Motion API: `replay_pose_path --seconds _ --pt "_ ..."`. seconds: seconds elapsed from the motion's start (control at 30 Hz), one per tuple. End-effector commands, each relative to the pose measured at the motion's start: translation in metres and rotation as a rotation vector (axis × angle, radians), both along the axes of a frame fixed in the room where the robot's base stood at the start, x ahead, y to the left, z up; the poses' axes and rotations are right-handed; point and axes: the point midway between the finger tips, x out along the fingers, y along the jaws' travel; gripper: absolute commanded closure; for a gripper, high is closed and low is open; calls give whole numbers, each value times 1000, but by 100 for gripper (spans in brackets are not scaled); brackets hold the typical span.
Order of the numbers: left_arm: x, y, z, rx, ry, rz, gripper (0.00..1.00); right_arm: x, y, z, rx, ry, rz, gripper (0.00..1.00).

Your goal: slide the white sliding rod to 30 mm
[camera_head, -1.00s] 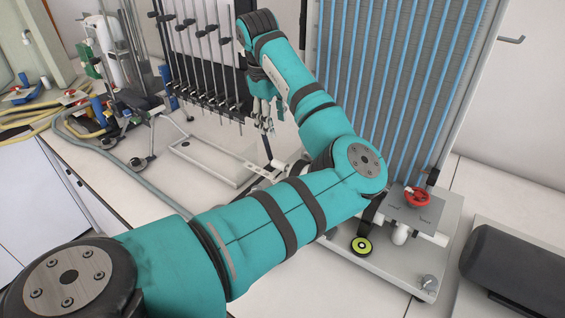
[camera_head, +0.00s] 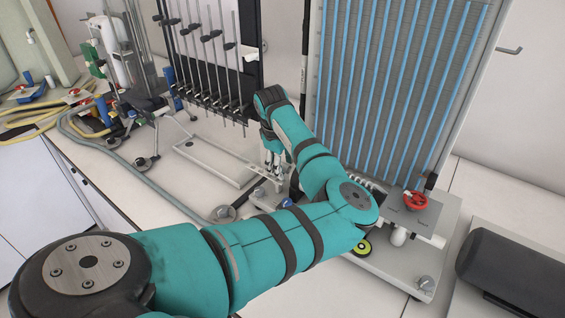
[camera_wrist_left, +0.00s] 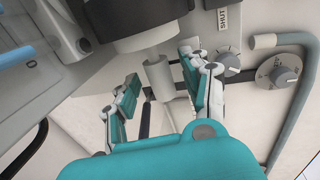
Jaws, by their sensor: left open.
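My left gripper (camera_head: 275,168) is open, low in front of the gap between the two boards. In the left wrist view its two fingers (camera_wrist_left: 160,75) stand apart. A pale cylinder (camera_wrist_left: 158,78) shows between them under a dark round part, with no clear contact with either finger. I cannot tell for sure whether it is the white sliding rod. No mm scale can be read. The left board carries several thin grey rods (camera_head: 214,55); the right board carries several blue tubes (camera_head: 375,90). My arm hides part of the right board's foot.
A plate with a red handwheel (camera_head: 414,200) stands on the right board's base. A dark cylinder (camera_head: 510,262) lies at the right front. Grey knobs (camera_wrist_left: 224,61) and a curved grey tube (camera_wrist_left: 303,75) lie to the right in the wrist view. Hoses (camera_head: 95,150) lie at the left.

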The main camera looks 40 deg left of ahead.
Motion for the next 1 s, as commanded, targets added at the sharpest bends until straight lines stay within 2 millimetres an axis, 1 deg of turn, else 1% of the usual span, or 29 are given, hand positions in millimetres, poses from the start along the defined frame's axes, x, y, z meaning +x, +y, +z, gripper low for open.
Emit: replay_pose_path --seconds 0.13,0.17,0.5,0.83,0.93,1.0 --pt "0 0 0 0 0 0 53 0 0 0 0 1 0 60" --pt "0 0 0 0 0 0 56 0 0 0 0 1 0 60" --pt "0 0 0 0 0 0 100 0 1 0 1 0 0 60" --pt "0 1 1 1 1 0 100 0 4 1 4 0 -1 60" --pt "-2 11 2 2 2 1 100 0 5 7 6 0 0 60" --pt "-3 22 3 2 3 2 100 0 5 12 6 -1 0 60"
